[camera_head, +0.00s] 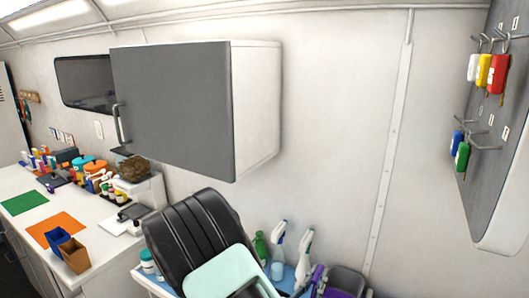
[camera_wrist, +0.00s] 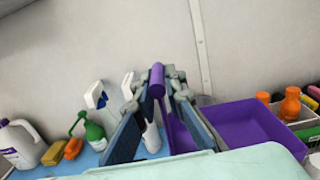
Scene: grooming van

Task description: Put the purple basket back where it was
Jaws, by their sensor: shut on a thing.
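The purple basket (camera_wrist: 248,124) shows in the wrist view, right of my gripper, as an open tray with a raised rim. Its upright purple handle (camera_wrist: 157,80) stands between my fingers. My gripper (camera_wrist: 160,90) is shut on this handle. My fingers and the pale green part at the bottom hide some of the basket. In the head view only small purple pieces of the basket (camera_head: 317,277) show low in the picture, partly covered. I cannot tell whether its base touches the surface below.
Spray bottles (camera_head: 279,248) stand on a blue surface beside the basket. The wrist view also shows a white jug (camera_wrist: 18,145), a green bottle (camera_wrist: 95,134), sponges, and orange bottles (camera_wrist: 290,103) in a caddy. A grey cabinet (camera_head: 175,105) overhangs the white counter (camera_head: 90,215).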

